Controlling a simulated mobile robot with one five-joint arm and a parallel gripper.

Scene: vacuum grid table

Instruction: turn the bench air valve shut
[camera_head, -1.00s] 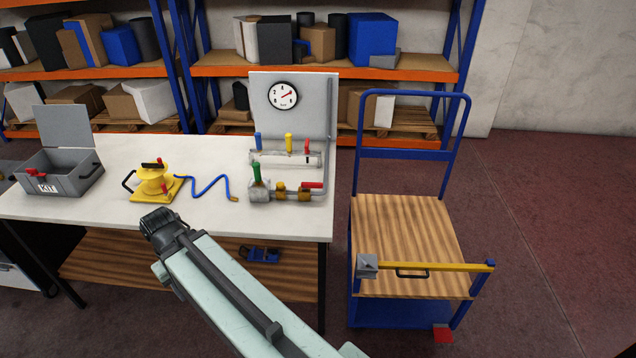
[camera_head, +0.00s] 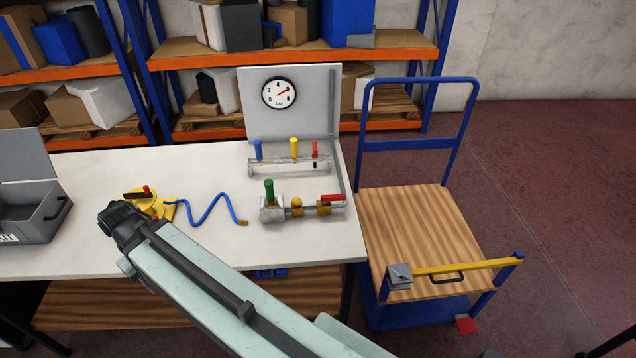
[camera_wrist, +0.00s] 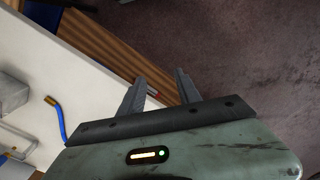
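A pipe fitting on the white bench (camera_head: 200,160) carries a red lever (camera_head: 333,198) at its right end, in the head view. This lever lies flat along the pipe, and brass fittings (camera_head: 297,207) sit to its left. The fitting's grey block (camera_head: 271,208) has an upright green handle (camera_head: 269,190). A round gauge (camera_head: 279,93) is on the grey panel behind, its red needle pointing up and right. My gripper (camera_wrist: 160,75) is open and empty in the wrist view, near the bench's front edge. Its fingers cannot be made out in the head view.
Behind the fitting stands a rack (camera_head: 288,164) with blue, yellow and red handles. A blue hose (camera_head: 205,208) runs from a yellow reel (camera_head: 150,203) near my arm. A grey case (camera_head: 35,215) is at left. A wooden-decked cart (camera_head: 420,235) stands close at right.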

